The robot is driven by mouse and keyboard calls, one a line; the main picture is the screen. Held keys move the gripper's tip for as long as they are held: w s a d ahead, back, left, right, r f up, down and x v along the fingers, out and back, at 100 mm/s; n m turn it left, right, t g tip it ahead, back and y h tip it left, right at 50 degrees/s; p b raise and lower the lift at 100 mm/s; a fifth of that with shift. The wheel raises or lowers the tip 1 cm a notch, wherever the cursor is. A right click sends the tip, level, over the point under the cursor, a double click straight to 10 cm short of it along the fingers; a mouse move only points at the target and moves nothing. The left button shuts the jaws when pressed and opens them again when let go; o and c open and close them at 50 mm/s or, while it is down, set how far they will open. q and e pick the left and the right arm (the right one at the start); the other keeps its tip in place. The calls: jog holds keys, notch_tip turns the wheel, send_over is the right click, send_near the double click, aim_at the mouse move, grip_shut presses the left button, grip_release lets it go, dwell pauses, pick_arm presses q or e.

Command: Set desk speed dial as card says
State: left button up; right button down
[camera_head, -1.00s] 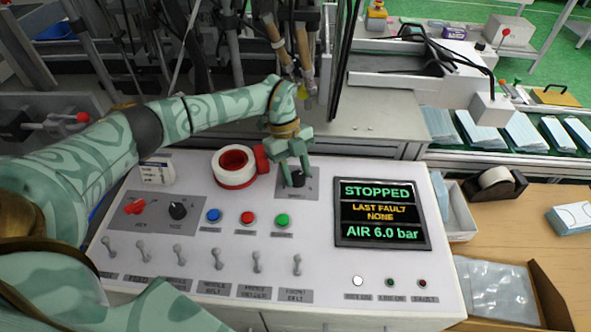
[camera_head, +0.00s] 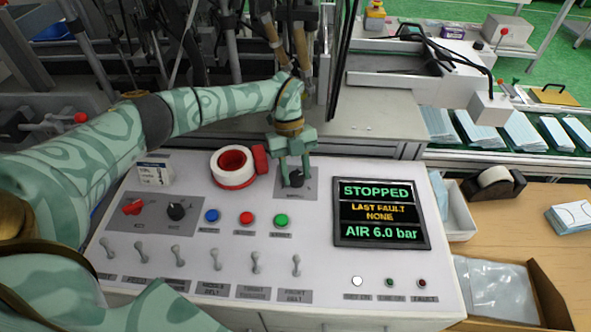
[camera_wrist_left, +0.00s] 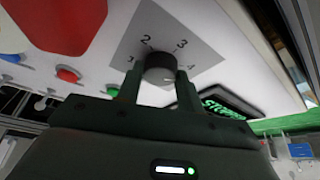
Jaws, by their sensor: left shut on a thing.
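The black speed dial (camera_head: 296,180) sits on a grey plate on the white sloping desk, below my left gripper (camera_head: 295,172). In the left wrist view the dial (camera_wrist_left: 160,68) is between the two fingers of my left gripper (camera_wrist_left: 158,85), which is shut on it. The numerals 1, 2, 3 and 4 run around the dial. I cannot tell for sure which one its pointer faces. A small white card (camera_head: 153,174) with a blue top strip stands at the desk's back left; its writing is too small to read. My right gripper is not in view.
Red and black knobs, coloured buttons and a row of toggle switches (camera_head: 215,259) fill the desk's left half. The screen (camera_head: 381,213) reads STOPPED, LAST FAULT NONE, AIR 6.0 bar.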

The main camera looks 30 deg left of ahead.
pick_arm(q)
jog(key=o, duration=1)
jog(key=p+v, duration=0.2)
jog(key=v, duration=1.4)
jog(key=shift+r, duration=0.15)
